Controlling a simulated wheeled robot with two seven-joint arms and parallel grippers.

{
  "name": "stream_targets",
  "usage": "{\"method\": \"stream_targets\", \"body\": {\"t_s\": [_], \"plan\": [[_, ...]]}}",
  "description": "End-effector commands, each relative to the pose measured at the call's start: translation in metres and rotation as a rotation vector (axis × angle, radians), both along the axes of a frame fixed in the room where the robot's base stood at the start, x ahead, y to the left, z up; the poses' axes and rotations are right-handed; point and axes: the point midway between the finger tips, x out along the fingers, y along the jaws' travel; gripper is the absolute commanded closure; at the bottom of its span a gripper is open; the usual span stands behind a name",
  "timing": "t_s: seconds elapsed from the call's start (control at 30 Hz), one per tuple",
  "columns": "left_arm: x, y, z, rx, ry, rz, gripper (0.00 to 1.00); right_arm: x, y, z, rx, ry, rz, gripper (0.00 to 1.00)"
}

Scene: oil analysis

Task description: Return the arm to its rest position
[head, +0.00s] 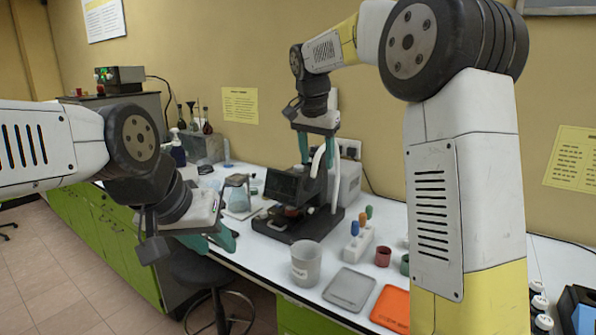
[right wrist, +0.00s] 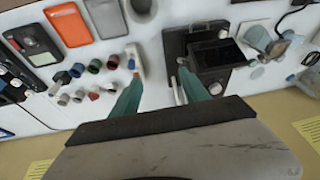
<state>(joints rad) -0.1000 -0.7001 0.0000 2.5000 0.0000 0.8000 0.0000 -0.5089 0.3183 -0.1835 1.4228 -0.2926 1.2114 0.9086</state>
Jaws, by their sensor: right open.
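My right gripper (head: 316,160) is raised above the bench, pointing down near the black analyzer with a screen (head: 284,187). Its two green fingers are apart with nothing between them. In the right wrist view, the open right gripper (right wrist: 158,60) has the analyzer (right wrist: 212,55) at its right finger and the white vial rack (right wrist: 135,62) near its left finger, both below. My left gripper (head: 212,238) hangs at the bench's front edge, above a dark stool; its fingers are seen from the side, so their gap is unclear. No held object shows in it.
On the white bench are a labelled beaker (head: 306,264), a grey tray (head: 350,288), an orange tray (head: 393,307) and a red cup (head: 383,257). The stool (head: 205,274) stands below the bench. Bottles (head: 206,120) stand farther back.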

Motion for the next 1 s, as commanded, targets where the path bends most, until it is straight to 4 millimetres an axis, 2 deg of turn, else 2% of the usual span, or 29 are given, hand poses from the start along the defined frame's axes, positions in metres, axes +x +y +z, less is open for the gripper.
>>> {"method": "stream_targets", "body": {"t_s": [0.03,0.17,0.37,0.5,0.6,0.7,0.83,1.0], "plan": [[0.0,0.0,0.0,0.0,0.0,0.0,0.64,-0.012,-0.012,0.005,0.015,-0.003,0.018,0.47],[0.0,0.0,0.0,0.0,0.0,0.0,0.64,-0.05,-0.038,0.012,0.056,-0.015,0.105,0.47],[0.0,0.0,0.0,0.0,0.0,0.0,0.64,-0.134,-0.074,0.011,0.108,-0.078,0.276,0.47],[0.0,0.0,0.0,0.0,0.0,0.0,0.64,-0.195,-0.087,-0.002,0.112,-0.141,0.388,0.47],[0.0,0.0,0.0,0.0,0.0,0.0,0.64,-0.234,-0.092,-0.018,0.097,-0.187,0.457,0.47],[0.0,0.0,0.0,0.0,0.0,0.0,0.64,-0.264,-0.094,-0.034,0.076,-0.225,0.51,0.47],[0.0,0.0,0.0,0.0,0.0,0.0,0.64,-0.287,-0.094,-0.05,0.051,-0.257,0.555,0.47],[0.0,0.0,0.0,0.0,0.0,0.0,0.64,-0.296,-0.094,-0.058,0.038,-0.268,0.575,0.47]]}}
